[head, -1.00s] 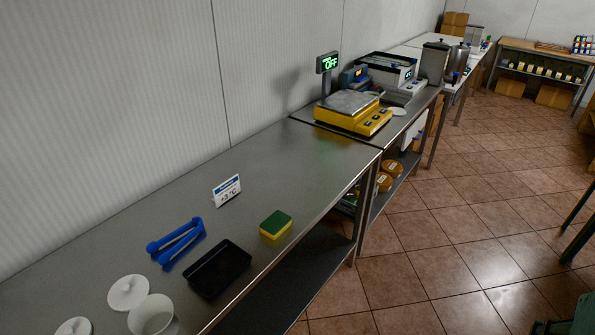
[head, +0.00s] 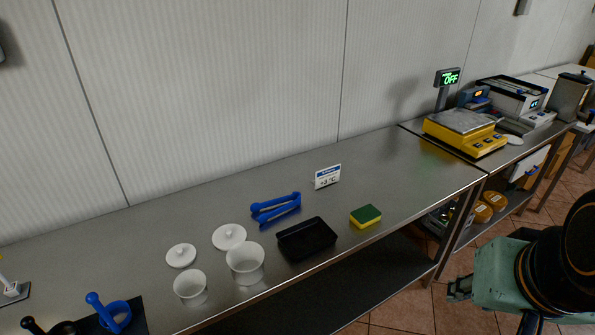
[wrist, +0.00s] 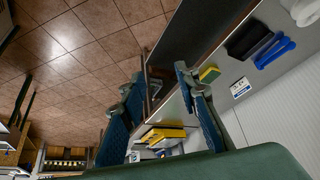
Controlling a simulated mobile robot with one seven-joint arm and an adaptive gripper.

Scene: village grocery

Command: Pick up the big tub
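The big tub (head: 245,264) is white, round and open-topped. It stands upright on the steel counter (head: 370,165) in the head view. A smaller white tub (head: 190,287) stands to its left. Two white lids with knobs lie behind them, one lid (head: 229,237) behind the big tub and another lid (head: 181,256) further left. My gripper (wrist: 158,84) is open and empty in the wrist view, its fingers wide apart. In the head view it is at the right, off the counter's front edge and well away from the big tub.
A black tray (head: 306,240) sits just right of the big tub. A yellow scale (head: 465,132) stands further right. Blue-handled tools (head: 108,312) are at the front left.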

